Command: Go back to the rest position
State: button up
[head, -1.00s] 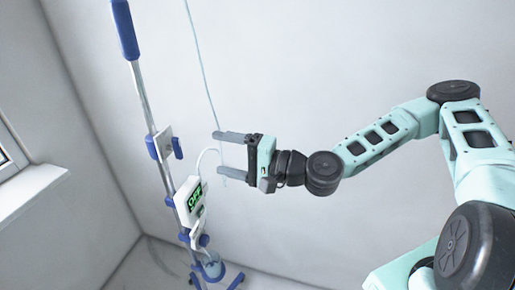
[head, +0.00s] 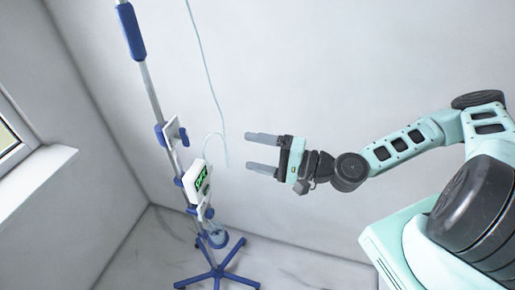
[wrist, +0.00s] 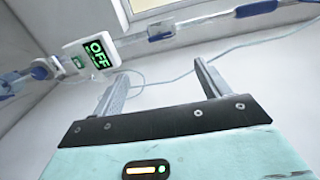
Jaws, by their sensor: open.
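My gripper (head: 262,153) is open, with its two grey fingers pointing left and nothing between them in the head view. In the wrist view my gripper (wrist: 158,85) shows its two fingers spread apart. The IV stand (head: 150,92) with blue grips stands to the left of the gripper, apart from it. A white device (head: 196,185) with a green display is clamped on the stand. In the wrist view the device (wrist: 92,53) reads "OFF" in green.
A thin tube (head: 208,75) hangs from above between the stand and my gripper and loops to the device. The stand's blue five-legged base (head: 218,272) rests on the floor. A window sill (head: 40,175) juts out at the left. The wall on the right is bare.

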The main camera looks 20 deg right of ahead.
dwell(0.4)
jog(key=s+a+f+n+g+h+b, duration=0.1)
jog(key=s+f+n+g+h+b, duration=0.2)
jog(key=s+f+n+g, duration=0.3)
jog(key=s+f+n+g+h+b, duration=0.25)
jog(key=s+f+g, duration=0.2)
jog(key=f, duration=0.45)
jog(key=r+n+h+b, duration=0.1)
jog(key=n+h+b, duration=0.1)
jog(key=s+r+n+h+b, duration=0.1)
jog(key=r+n+h+b, duration=0.1)
jog(key=h+b, duration=0.1)
jog(key=s+d+r+n+g+h+b, duration=0.1)
jog(key=r+n+h+b, duration=0.1)
jog(key=h, duration=0.1)
jog(key=shift+s+d+r, duration=0.1)
jog(key=shift+s, duration=0.1)
jog(key=shift+n+t, duration=0.25)
jog(key=shift+n, duration=0.3)
jog(key=s+a+r+b, duration=0.1)
jog(key=r, duration=0.1)
jog(key=s+r, duration=0.1)
jog(key=s, duration=0.1)
jog(key=s+a+r+b, duration=0.1)
jog(key=s+r, duration=0.1)
jog(key=shift+s+a+r+b, duration=0.2)
jog(key=shift+a+r+b, duration=0.15)
jog(key=shift+c, duration=0.3)
